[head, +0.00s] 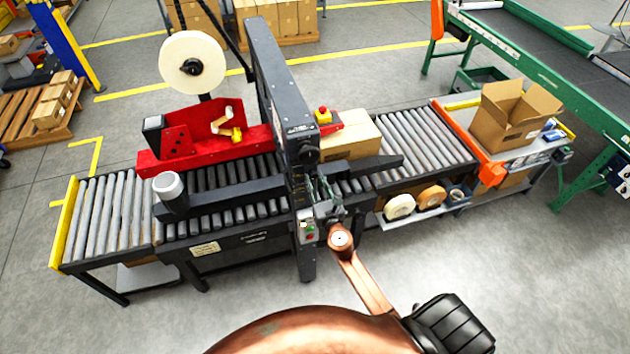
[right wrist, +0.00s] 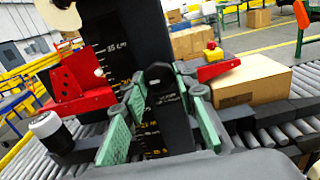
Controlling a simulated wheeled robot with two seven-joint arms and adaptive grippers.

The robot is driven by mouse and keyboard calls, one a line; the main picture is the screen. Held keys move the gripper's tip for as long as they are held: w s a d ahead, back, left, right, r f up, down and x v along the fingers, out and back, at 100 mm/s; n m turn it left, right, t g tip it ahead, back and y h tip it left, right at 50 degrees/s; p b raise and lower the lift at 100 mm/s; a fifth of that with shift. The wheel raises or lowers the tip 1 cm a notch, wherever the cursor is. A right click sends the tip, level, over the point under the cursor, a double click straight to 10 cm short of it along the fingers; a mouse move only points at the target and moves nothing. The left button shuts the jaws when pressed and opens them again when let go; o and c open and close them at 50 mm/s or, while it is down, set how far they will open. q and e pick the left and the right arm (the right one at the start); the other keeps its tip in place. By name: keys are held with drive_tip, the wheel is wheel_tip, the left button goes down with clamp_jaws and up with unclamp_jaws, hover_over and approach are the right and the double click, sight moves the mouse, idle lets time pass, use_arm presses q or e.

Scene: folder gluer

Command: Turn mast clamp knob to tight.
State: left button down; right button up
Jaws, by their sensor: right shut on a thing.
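The mast clamp knob is a round black knob (right wrist: 160,76) on the dark mast (right wrist: 128,38), which carries a printed scale in cm. In the head view the knob (head: 308,153) shows on the mast's near face. My right gripper (head: 325,188) is in front of the mast, below the knob in the picture. In the right wrist view its green-padded fingers (right wrist: 163,84) stand on either side of the knob, shut on it. The contact itself is hard to see, and the knob's tight mark cannot be read. My left gripper is not in view.
A control box with red and green buttons (head: 309,230) sits close below my right gripper. A red tape head (head: 205,140) and roller conveyor (head: 110,215) lie left. A closed carton (head: 352,138) is on the rollers to the right. A red stop button (head: 323,115) stands behind the mast.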

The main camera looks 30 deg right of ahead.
drive_tip(key=shift+m, duration=0.3)
drive_tip(key=m+b, duration=0.1)
drive_tip(key=m, duration=0.2)
drive_tip(key=shift+a+m, duration=0.1)
drive_tip(key=shift+m, duration=0.3)
drive_tip(key=m+b, duration=0.1)
drive_tip(key=m, duration=0.3)
drive_tip(key=shift+m, duration=0.3)
drive_tip(key=m+b, duration=0.1)
drive_tip(key=m, duration=0.7)
drive_tip(key=shift+m, duration=0.3)
drive_tip(key=o, duration=1.1)
drive_tip(key=shift+r, duration=0.1)
drive_tip(key=shift+o, duration=0.2)
